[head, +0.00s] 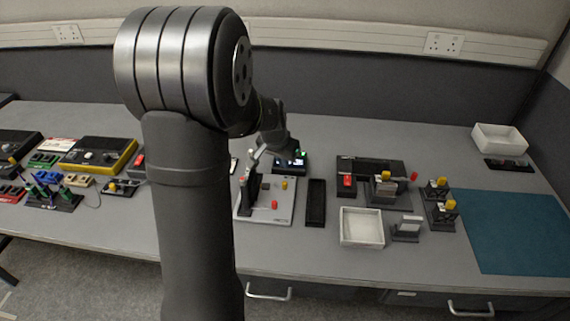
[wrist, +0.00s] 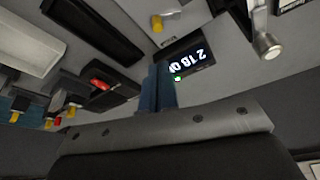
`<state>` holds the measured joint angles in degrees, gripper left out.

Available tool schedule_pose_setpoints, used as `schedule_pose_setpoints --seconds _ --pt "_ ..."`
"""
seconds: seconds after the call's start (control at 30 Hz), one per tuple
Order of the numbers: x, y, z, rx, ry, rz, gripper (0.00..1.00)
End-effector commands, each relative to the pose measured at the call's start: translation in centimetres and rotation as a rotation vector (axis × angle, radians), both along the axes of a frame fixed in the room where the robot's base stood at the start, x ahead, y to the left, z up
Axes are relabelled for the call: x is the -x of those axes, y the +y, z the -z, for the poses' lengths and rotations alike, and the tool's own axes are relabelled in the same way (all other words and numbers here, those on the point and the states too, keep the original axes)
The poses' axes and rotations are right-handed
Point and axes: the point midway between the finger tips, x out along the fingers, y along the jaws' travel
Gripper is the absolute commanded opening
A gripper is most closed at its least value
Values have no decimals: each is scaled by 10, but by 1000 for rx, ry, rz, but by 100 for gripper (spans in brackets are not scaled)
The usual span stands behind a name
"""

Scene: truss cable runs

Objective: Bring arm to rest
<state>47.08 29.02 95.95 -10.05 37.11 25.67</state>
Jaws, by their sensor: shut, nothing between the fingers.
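My arm rises through the middle of the head view and bends to the right over the bench. My gripper shows in the wrist view (wrist: 164,70) as two blue fingers pressed together, with nothing between them. In the head view its fingers are too small and too hidden to make out. The fingers overlap the edge of a small black display (wrist: 190,62) with lit digits and a green light. That display also shows in the head view (head: 291,162), partly hidden by my wrist.
A light fixture plate (head: 283,213), a black tray (head: 316,203) and a white tray (head: 361,244) stand below the wrist. Black fixtures with yellow knobs (head: 441,209) are to the right, beside a clear teal mat (head: 515,235). A yellow-edged unit (head: 98,155) stands left.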

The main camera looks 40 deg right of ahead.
Motion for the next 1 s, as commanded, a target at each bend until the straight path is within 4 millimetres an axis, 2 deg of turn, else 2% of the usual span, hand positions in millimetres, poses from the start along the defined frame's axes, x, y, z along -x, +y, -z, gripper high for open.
schedule_pose_setpoints --seconds 0.53,0.67,0.87,1.0 --pt "1 -1 4 -1 1 0 0" --pt "2 -5 16 -2 2 0 0" --pt "7 -16 50 -3 3 -3 0" --pt "-7 -23 50 -2 2 -83 0"
